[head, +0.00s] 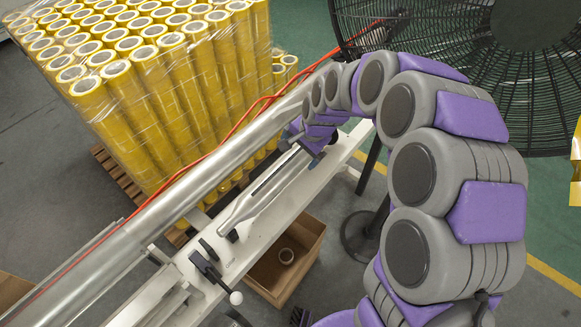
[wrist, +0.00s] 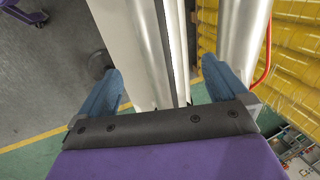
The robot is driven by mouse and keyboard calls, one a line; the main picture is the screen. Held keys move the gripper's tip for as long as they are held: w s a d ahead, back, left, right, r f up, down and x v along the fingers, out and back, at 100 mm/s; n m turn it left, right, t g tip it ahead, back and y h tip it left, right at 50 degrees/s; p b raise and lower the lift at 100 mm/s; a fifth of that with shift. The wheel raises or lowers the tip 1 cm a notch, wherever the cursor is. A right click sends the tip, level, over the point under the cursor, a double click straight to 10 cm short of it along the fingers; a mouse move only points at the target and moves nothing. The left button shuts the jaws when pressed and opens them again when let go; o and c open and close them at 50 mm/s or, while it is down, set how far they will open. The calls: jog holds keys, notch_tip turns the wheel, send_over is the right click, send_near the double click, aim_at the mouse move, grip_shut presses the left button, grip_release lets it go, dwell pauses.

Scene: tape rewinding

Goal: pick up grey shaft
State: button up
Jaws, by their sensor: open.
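The grey shaft (head: 262,188) is a silver metal bar with a dark slot along it. It lies on the white bench (head: 262,228) beside a larger metal roller. My gripper (head: 312,142) is at the shaft's far end in the head view. In the wrist view, my gripper (wrist: 160,70) is open, with one blue finger on each side of the shaft (wrist: 148,50). The shaft runs between the fingers with gaps at both sides. How far the fingertips are above the bench is hard to tell.
The long metal roller (head: 190,188) runs parallel to the shaft, close to the right finger in the wrist view. An orange hose lies along it. Stacked yellow tape rolls (head: 150,90) stand behind. A large black fan (head: 440,60) is at upper right. A cardboard box (head: 290,262) sits below the bench.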

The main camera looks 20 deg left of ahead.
aim_at(290, 159)
jog(key=x, duration=0.3)
jog(key=a+b+x, duration=0.1)
jog(key=x, duration=0.3)
jog(key=f, duration=0.2)
jog(key=f+b, duration=0.1)
jog(key=f, duration=0.1)
jog(key=shift+s+a+f, duration=0.15)
jog(key=shift+s+f, duration=0.05)
jog(key=shift+w+a+f, duration=0.1)
jog(key=shift+f, duration=0.05)
jog(key=shift+a, duration=0.35)
jog(key=shift+c, duration=1.3)
jog(key=shift+d, duration=0.25)
jog(key=c, duration=1.2)
